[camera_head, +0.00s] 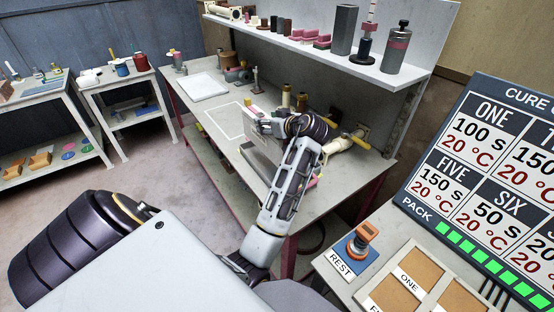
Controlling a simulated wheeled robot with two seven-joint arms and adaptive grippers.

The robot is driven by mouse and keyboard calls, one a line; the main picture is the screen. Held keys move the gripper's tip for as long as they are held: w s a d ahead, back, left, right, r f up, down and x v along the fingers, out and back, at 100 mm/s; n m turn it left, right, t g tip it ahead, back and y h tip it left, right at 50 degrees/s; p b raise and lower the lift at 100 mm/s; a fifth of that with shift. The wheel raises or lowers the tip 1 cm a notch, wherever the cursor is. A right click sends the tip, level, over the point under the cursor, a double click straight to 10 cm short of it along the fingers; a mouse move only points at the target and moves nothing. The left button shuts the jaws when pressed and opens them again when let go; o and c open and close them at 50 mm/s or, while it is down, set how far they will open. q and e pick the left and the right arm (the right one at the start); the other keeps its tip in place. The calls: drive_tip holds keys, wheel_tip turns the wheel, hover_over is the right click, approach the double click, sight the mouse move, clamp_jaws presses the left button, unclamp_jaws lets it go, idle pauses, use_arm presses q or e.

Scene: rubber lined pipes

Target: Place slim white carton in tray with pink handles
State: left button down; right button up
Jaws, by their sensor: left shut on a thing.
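My left gripper (264,125) is over the long bench, beyond the outlined white rectangle's right side. It is shut on a small pale thing at its fingertips, apparently the slim white carton (253,112), mostly hidden by the gripper. My right gripper is not in view.
A flat white tray (203,86) lies farther left on the bench. A shelf (300,48) above holds cylinders and pink blocks. Bottles and yellow-handled parts stand behind the gripper. A side table with an orange-topped tool (362,238) and a cure board (480,190) are at right.

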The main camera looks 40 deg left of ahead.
use_arm(q)
drive_tip(key=shift+f, duration=0.6)
wheel_tip(320, 180, down, 4)
drive_tip(key=shift+f, duration=0.45)
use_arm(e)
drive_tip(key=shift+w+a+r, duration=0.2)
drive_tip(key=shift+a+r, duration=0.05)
